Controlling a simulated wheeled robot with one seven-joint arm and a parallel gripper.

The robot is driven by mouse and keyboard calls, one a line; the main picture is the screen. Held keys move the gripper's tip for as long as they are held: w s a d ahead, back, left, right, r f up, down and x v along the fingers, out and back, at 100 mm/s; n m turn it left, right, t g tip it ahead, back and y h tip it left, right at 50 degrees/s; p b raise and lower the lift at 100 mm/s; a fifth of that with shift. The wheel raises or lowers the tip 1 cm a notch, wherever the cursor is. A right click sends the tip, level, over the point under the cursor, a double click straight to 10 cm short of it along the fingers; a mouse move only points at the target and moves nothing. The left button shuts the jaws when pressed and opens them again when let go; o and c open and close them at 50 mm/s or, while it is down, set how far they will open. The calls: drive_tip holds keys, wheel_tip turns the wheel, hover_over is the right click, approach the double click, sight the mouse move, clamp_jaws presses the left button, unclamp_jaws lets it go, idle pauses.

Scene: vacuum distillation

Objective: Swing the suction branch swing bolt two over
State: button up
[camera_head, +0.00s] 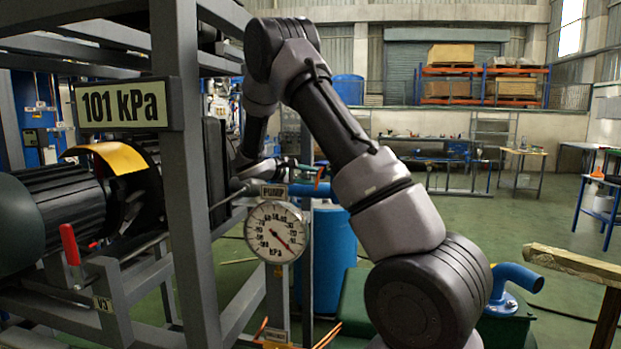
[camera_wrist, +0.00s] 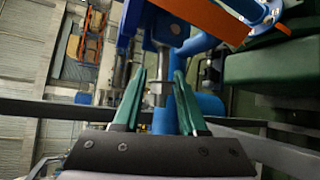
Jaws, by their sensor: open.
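In the wrist view my gripper (camera_wrist: 160,76) is open, with its two green fingers pointing up the picture. A grey metal rod with a wider lower end (camera_wrist: 159,92), which looks like a swing bolt, shows in the gap between the fingers. I cannot tell whether either finger touches it, or which numbered bolt it is. A blue pipe (camera_wrist: 198,45) runs behind and beside the fingers. In the head view my arm reaches behind the grey frame near a blue pipe end (camera_head: 322,188); the fingers and bolt cannot be made out there.
A pressure gauge (camera_head: 276,232) under a PUMP label stands in front of the work area. The grey frame post (camera_head: 188,180) and a 101 kPa sign (camera_head: 122,104) are at left. An orange plate (camera_wrist: 203,17) lies close above the fingers in the wrist view.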

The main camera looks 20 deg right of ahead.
drive_tip(key=shift+d, duration=0.2)
drive_tip(key=shift+c, duration=0.3)
clamp_jaws()
drive_tip(key=shift+r+m+t+y, duration=0.4)
drive_tip(key=shift+r+m+y, duration=0.3)
drive_tip(key=shift+m+y, duration=0.45)
drive_tip(key=shift+r+m+t+y, duration=0.4)
drive_tip(key=shift+r+m+y, duration=0.35)
drive_tip(key=shift+y, duration=0.7)
drive_tip(key=shift+f, duration=0.1)
